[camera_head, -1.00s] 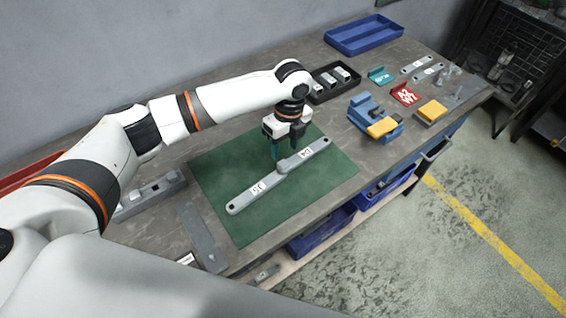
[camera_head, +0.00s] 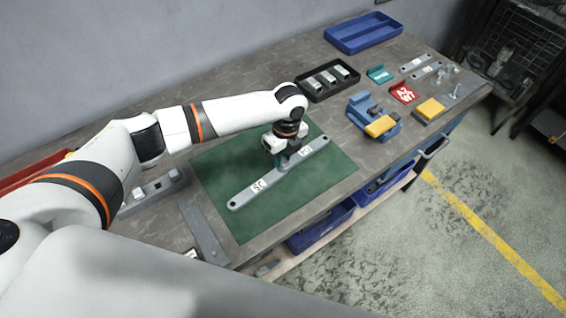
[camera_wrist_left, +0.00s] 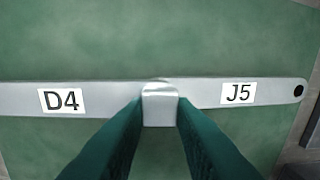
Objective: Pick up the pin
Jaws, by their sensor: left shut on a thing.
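Two grey metal bars, marked D4 (camera_wrist_left: 105,97) and J5 (camera_wrist_left: 262,93), meet end to end on the green mat (camera_head: 235,215). The pin (camera_wrist_left: 160,104) is a short pale metal piece at their junction. My left gripper (camera_head: 282,167) is over the junction, pointing down. In the left wrist view its dark green fingers (camera_wrist_left: 159,112) are shut on the pin, one on each side. The pin still stands at the joint; I cannot tell how deep it sits. In the head view the gripper hides it. My right gripper is not in view.
A blue tray (camera_head: 340,44) is at the back. Mat areas beside the bars are clear.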

